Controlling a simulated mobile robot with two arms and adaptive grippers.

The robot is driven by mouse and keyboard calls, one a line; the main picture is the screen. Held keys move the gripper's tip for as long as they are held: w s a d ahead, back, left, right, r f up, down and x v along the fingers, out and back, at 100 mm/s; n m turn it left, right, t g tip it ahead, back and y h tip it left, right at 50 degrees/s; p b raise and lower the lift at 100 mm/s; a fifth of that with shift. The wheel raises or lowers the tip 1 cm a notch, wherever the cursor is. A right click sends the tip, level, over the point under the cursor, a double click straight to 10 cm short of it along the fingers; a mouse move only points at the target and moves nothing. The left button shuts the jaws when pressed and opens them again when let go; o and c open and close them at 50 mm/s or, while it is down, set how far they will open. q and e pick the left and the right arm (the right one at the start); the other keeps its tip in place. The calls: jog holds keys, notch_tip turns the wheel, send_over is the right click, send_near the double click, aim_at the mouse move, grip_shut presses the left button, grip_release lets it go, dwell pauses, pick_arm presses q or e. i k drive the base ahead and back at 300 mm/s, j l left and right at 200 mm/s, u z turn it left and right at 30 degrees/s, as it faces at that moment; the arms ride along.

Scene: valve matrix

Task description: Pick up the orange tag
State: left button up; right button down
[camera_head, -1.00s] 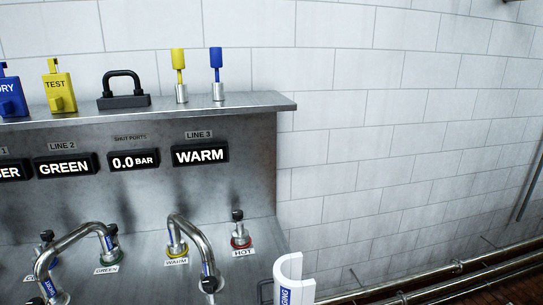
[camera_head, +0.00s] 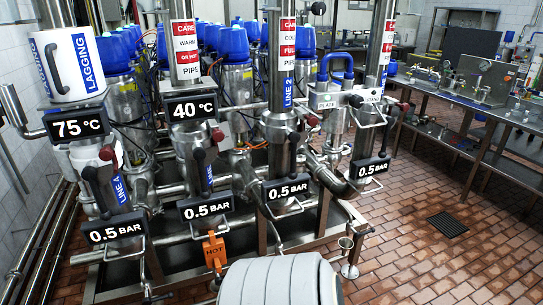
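The orange tag (camera_head: 215,251), lettered HOT, is low in the head view, left of centre. It hangs upright at the front of the pipework, below a 0.5 BAR display (camera_head: 205,206). It appears to hang by a hook-like top, but what holds it is too small to tell. Neither of my grippers shows in the head view. A pale rounded body at the bottom centre, possibly part of my own arm, lies just right of the tag and hides what is below.
Vertical pipes with valve handles and several displays, including 75 °C (camera_head: 79,127) and 40 °C (camera_head: 192,108), crowd the left and middle. A steel bench (camera_head: 470,135) stands at the right. The brick floor (camera_head: 400,245) is open at front right, with a drain grate (camera_head: 447,224).

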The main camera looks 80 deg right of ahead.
aim_at(215, 251)
jog(key=z, duration=0.4)
jog(key=l+z, duration=0.1)
jog(key=z, duration=0.7)
jog(key=l+z, duration=0.1)
jog(key=z, duration=0.7)
jog(key=i, duration=0.05)
